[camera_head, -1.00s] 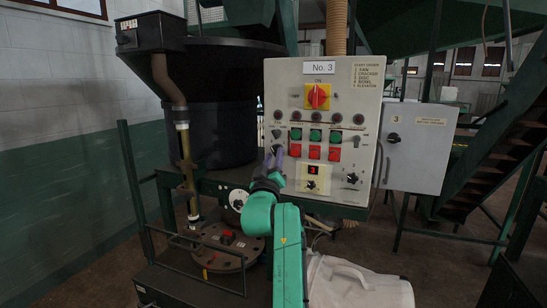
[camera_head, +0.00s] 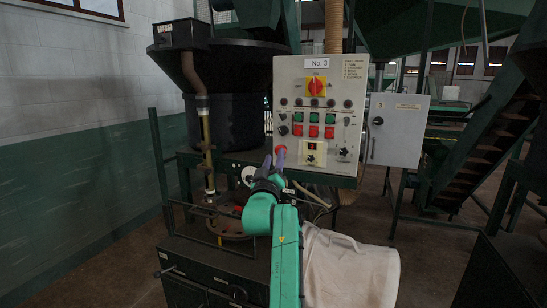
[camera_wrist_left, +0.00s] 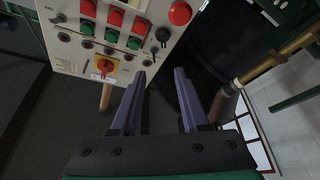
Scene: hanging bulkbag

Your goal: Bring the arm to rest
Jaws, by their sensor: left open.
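My left gripper (camera_head: 279,155) is at the end of my teal arm, in front of the lower left corner of a grey control panel (camera_head: 341,128). Its two purple fingers are apart with nothing between them, as the left wrist view (camera_wrist_left: 160,75) shows. A red round button (camera_head: 281,149) shows just behind the fingertips in the head view. In the left wrist view the red button (camera_wrist_left: 180,13) lies beyond the fingertips, clear of them. The panel has a red rotary switch (camera_head: 316,87) and rows of green and red buttons. My right gripper is not in view.
A black hopper (camera_head: 226,110) stands left of the panel. A second grey box (camera_head: 398,130) is at its right. Green stairs (camera_head: 480,160) rise farther right. A pale, cloth-like shape (camera_head: 350,270) is beside my arm. Floor is open at left.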

